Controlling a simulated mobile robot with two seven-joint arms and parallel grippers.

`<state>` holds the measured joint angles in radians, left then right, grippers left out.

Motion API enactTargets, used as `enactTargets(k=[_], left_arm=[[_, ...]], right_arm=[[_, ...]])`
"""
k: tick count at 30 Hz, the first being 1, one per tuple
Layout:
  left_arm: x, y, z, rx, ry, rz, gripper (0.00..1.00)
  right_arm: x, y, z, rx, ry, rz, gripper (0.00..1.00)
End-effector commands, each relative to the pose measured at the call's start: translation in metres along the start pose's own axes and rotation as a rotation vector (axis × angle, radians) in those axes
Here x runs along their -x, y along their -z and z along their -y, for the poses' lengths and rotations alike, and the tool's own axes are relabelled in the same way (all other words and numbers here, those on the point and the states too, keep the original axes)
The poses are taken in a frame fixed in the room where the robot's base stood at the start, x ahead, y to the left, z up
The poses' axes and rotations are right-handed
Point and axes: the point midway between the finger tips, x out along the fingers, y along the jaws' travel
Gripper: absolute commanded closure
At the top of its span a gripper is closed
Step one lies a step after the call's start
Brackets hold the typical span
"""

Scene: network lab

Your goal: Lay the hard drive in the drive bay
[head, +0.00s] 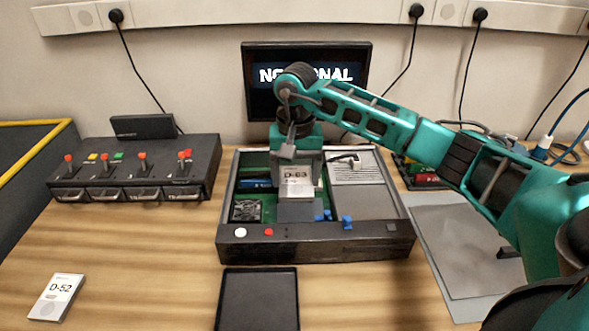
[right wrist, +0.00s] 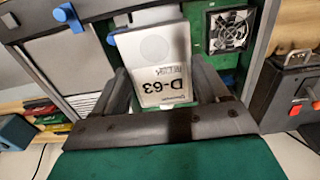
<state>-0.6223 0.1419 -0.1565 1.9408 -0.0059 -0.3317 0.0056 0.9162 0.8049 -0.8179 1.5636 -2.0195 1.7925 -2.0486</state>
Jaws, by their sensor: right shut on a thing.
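My right gripper (head: 297,168) is shut on a hard drive labelled D-63 (head: 296,188). In the right wrist view the drive (right wrist: 155,62) sits between the two fingers (right wrist: 163,90), its labelled face showing. The gripper is over the open computer case (head: 310,248). A plain grey plate, which looks like the drive bay (head: 297,210), lies just in front of the drive, with blue clips (head: 347,222) to its right. The drive overlaps its far part; I cannot tell whether they touch. My left gripper is not in view.
A second drive labelled D-52 (head: 57,298) lies at the front left. A black tray (head: 258,302) lies before the case. A panel with red-tipped levers (head: 140,170) stands left, a monitor (head: 306,100) behind. A fan (head: 246,210) sits inside the case.

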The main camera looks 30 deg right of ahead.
Motion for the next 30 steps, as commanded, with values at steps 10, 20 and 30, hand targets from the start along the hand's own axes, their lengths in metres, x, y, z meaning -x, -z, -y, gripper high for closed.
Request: enactTargets(k=[10,20,30], left_arm=[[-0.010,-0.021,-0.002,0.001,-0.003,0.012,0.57],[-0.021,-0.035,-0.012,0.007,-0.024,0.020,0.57],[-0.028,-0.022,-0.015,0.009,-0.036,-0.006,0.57]], right_arm=[[-0.028,-0.001,0.001,0.003,0.001,0.000,0.64],[-0.062,0.000,0.001,0.003,0.000,-0.001,0.64],[-0.078,0.000,0.001,0.004,0.001,-0.001,0.64]])
